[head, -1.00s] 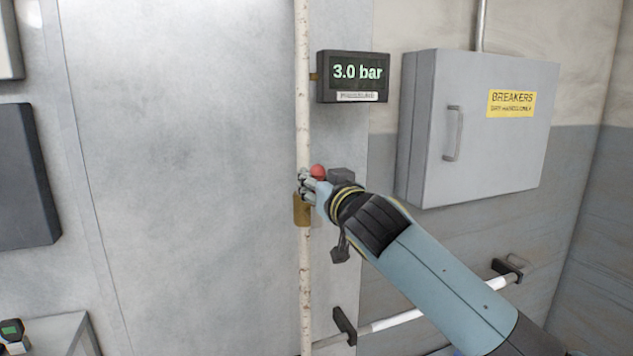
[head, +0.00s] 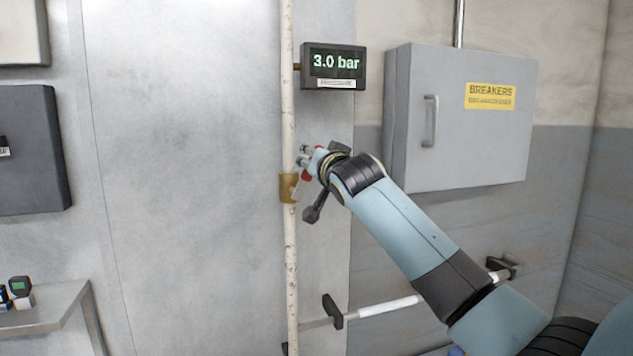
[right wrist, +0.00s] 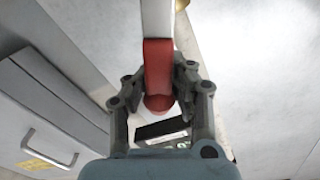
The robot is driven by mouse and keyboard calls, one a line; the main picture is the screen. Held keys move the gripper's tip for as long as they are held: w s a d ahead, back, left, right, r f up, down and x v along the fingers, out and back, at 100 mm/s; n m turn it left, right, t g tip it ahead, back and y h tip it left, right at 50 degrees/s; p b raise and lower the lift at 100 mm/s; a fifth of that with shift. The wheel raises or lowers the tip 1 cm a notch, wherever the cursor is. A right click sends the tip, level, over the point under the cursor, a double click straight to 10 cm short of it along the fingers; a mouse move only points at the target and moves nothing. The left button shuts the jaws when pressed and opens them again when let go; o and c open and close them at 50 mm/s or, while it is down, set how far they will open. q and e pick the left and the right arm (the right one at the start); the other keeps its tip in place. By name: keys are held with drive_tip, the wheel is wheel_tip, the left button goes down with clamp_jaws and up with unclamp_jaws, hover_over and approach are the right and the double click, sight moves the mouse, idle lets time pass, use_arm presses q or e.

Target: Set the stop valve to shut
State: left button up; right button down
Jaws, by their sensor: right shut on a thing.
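The stop valve has a brass body (head: 288,189) on the pale upright pipe in the head view. Its lever is white with a red grip (head: 306,175) that ends in a round knob. My right gripper (head: 304,160) is at the lever, just right of the pipe and above the brass body. In the right wrist view the red grip (right wrist: 158,75) lies between the fingers of my right gripper (right wrist: 160,82), which is shut on it. The white part of the lever (right wrist: 157,18) runs away toward the brass body. My left gripper is out of view.
A dark display (head: 334,66) reads 3.0 bar above the valve. A grey breaker cabinet (head: 455,145) with a yellow label stands to the right. A rail (head: 385,307) runs below my right arm. A shelf (head: 50,318) is at the lower left.

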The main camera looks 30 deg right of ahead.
use_arm(q)
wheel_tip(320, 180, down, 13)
drive_tip(key=b, duration=1.2)
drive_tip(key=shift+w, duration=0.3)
use_arm(e)
drive_tip(key=s+d+f+m, duration=0.1)
drive_tip(key=d+f+m, duration=0.3)
drive_tip(key=f+m, duration=0.4)
drive_tip(key=m, duration=0.5)
drive_tip(key=shift+d, duration=0.15)
drive_tip(key=shift+s+f, duration=0.1)
drive_tip(key=shift+f, duration=0.05)
drive_tip(key=c, duration=1.6)
unclamp_jaws()
drive_tip(key=shift+c, duration=0.2)
drive_tip(key=o, duration=0.4)
drive_tip(key=shift+s, duration=0.35)
drive_tip(key=shift+o, duration=1.2)
drive_tip(key=shift+d+r, duration=0.1)
drive_tip(key=shift+r, duration=0.15)
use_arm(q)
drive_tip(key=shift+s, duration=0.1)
use_arm(e)
drive_tip(key=shift+w, duration=0.1)
